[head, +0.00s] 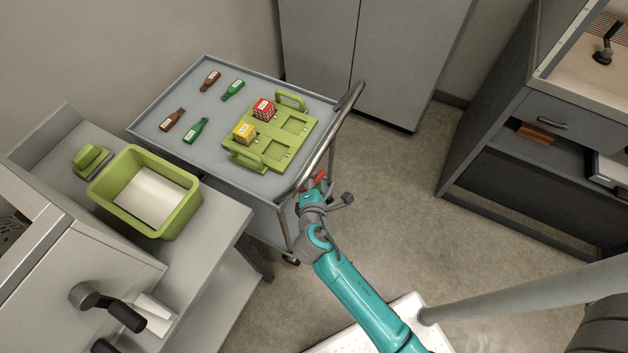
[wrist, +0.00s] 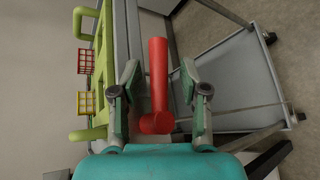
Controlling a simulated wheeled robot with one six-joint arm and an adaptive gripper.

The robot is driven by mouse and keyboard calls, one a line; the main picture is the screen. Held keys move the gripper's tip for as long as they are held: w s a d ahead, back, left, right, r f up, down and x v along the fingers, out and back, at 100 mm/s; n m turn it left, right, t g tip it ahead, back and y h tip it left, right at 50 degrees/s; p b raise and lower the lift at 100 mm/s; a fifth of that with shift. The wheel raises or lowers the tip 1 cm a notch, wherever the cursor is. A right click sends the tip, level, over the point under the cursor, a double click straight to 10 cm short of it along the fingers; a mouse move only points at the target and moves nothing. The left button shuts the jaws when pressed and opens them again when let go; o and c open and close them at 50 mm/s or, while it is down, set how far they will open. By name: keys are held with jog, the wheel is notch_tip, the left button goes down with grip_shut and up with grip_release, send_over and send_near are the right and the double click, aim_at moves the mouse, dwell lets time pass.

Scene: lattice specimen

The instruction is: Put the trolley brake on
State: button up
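The grey trolley (head: 243,148) stands left of centre in the head view, with its push handle (head: 325,145) on the right end. A red lever (wrist: 158,75), which looks like the brake, is in the middle of the wrist view, and a bit of it (head: 320,178) shows in the head view by the handle. My gripper (head: 317,192) is at the handle end of the trolley. In the wrist view my gripper (wrist: 160,68) is open, one finger on each side of the red lever, with gaps visible. Whether the lever is on or off cannot be told.
The trolley top holds several bottles (head: 196,130) and a green carrier (head: 290,143) with a red box (head: 264,109) and a yellow box (head: 244,132). A bench with a green bin (head: 120,200) stands left. A cabinet (head: 400,60) stands behind. Floor right of the trolley is clear.

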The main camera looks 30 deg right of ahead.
jog(key=shift+a, duration=0.1)
jog(key=shift+v, duration=3)
jog(key=v, duration=1.2)
jog(key=s+d+f+m+g+y, duration=0.1)
jog(key=s+d+f+m+y, duration=0.15)
jog(key=s, duration=0.35)
jog(key=s+d+f+m+y, duration=0.2)
jog(key=s+m+y, duration=0.1)
jog(key=s, duration=0.2)
jog(key=s+d+r+m+t, duration=0.1)
jog(key=s+r+m+t, duration=0.2)
jog(key=s+r+m, duration=0.8)
jog(key=shift+r+m+t+y, duration=0.3)
jog(key=shift+r+m+y, duration=0.05)
jog(key=shift+r, duration=0.5)
